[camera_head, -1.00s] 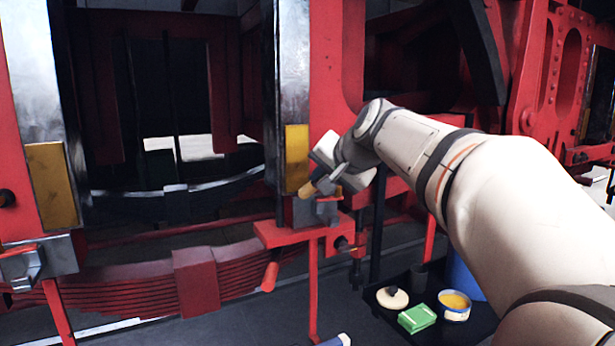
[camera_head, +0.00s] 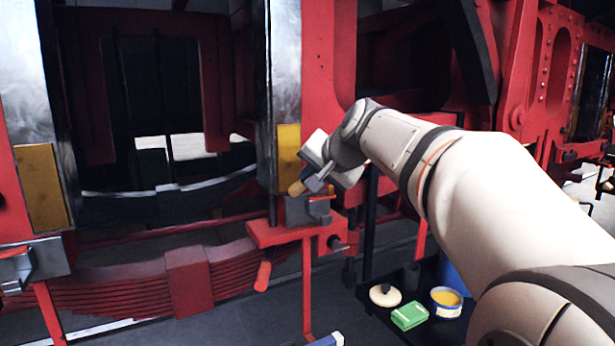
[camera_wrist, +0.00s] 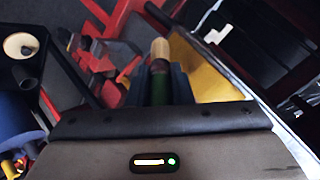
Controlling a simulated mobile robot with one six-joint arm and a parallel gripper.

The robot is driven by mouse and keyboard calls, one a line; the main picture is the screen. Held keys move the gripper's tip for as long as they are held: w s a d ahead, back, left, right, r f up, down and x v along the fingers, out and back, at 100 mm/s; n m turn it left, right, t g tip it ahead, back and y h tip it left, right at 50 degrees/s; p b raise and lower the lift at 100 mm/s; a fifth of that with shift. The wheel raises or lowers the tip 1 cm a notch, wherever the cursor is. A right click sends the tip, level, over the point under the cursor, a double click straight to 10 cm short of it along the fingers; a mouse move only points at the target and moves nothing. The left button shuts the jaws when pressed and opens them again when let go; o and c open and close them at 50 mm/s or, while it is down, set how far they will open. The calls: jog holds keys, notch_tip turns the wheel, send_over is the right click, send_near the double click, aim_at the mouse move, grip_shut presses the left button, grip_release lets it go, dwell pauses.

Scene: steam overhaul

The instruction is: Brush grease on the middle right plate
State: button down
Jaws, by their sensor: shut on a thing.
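The yellow-faced plate (camera_head: 289,150) stands upright on the right-hand shiny metal post in the head view. It also shows in the wrist view (camera_wrist: 215,78), to the right of the brush. My gripper (camera_head: 312,181) is at the lower right edge of this plate, shut on a brush. The brush (camera_wrist: 160,50) has a pale tan tip and a green part between the fingers (camera_wrist: 160,82). In the head view its tip (camera_head: 296,188) is by the plate's lower end. I cannot tell whether it touches the plate.
A second yellow plate (camera_head: 42,188) is on the left post. A grey bracket (camera_head: 306,212) sits just under my gripper. A dark tray low at the right holds a tin of yellow grease (camera_head: 446,302), a green block (camera_head: 409,316) and a round pale lid (camera_head: 384,295). A red leaf spring (camera_head: 120,290) lies lower left.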

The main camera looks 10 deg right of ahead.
jog(key=shift+w+a, duration=0.15)
jog(key=shift+w, duration=0.3)
jog(key=shift+r, duration=0.1)
jog(key=shift+s+r+p, duration=0.1)
jog(key=shift+r+p, duration=1.6)
jog(key=shift+r, duration=0.25)
jog(key=shift+r+p, duration=3.1)
jog(key=shift+r, duration=0.8)
jog(key=shift+f+b, duration=5.4)
jog(key=shift+f, duration=0.6)
jog(key=shift+s+d+b, duration=0.3)
jog(key=shift+s+b, duration=0.15)
jog(key=shift+s, duration=0.5)
jog(key=shift+s+d+b, duration=0.35)
jog(key=shift+s+b, duration=0.05)
jog(key=shift+s, duration=0.5)
jog(key=shift+s+d+b, duration=0.3)
jog(key=shift+s+b, duration=0.15)
jog(key=shift+s, duration=0.5)
